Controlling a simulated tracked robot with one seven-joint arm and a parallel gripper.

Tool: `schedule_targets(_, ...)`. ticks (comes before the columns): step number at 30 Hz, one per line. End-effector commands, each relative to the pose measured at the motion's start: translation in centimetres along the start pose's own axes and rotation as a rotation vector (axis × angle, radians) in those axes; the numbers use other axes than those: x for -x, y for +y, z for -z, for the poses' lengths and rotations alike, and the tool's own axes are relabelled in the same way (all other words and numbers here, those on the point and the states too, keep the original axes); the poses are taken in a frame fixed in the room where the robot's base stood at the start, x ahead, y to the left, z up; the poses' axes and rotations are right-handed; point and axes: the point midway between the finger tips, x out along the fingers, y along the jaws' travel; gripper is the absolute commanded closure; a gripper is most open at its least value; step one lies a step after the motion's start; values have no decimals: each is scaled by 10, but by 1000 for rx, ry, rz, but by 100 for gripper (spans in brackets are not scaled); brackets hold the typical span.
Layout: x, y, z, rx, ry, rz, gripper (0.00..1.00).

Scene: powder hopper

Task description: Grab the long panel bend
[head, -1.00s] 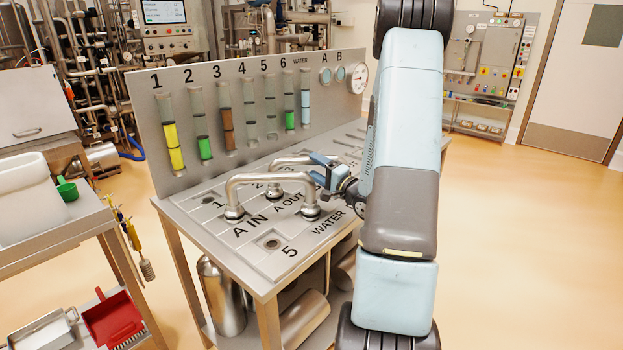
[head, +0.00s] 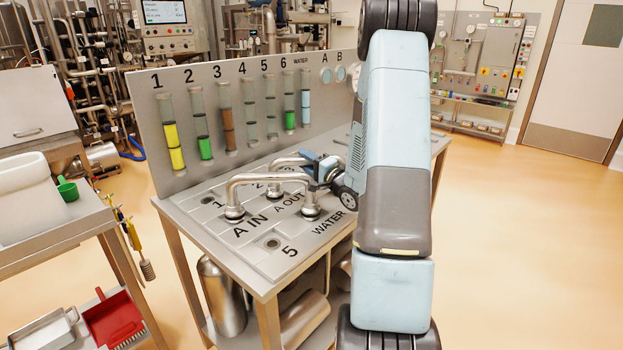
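Two bent steel pipes stand on the sloped panel top (head: 225,240). The front bend (head: 268,178) arches from the A IN port to a port near the WATER label and looks the longer. The rear bend (head: 290,161) stands behind it, its right part hidden by my gripper. My gripper (head: 314,168), with blue-grey fingers, is at the right end of the two bends, close to both. I cannot tell whether it touches either bend, or whether its fingers are open or shut. My arm hides the right part of the panel.
A grey upright board (head: 180,100) with numbered sight tubes stands behind the ports. A side table (head: 60,235) with a white container (head: 25,200) and green scoop (head: 67,190) is at the left. The floor at the right is clear.

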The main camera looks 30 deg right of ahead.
Motion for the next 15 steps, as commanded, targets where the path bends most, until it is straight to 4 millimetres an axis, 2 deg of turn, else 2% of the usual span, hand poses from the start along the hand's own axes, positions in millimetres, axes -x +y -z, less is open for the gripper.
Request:
schedule_targets(2,0,1,0,-1,1,-3,74)
schedule_targets(10,1,2,0,-2,1,-5,100)
schedule_targets(15,1,3,0,-3,2,-7,100)
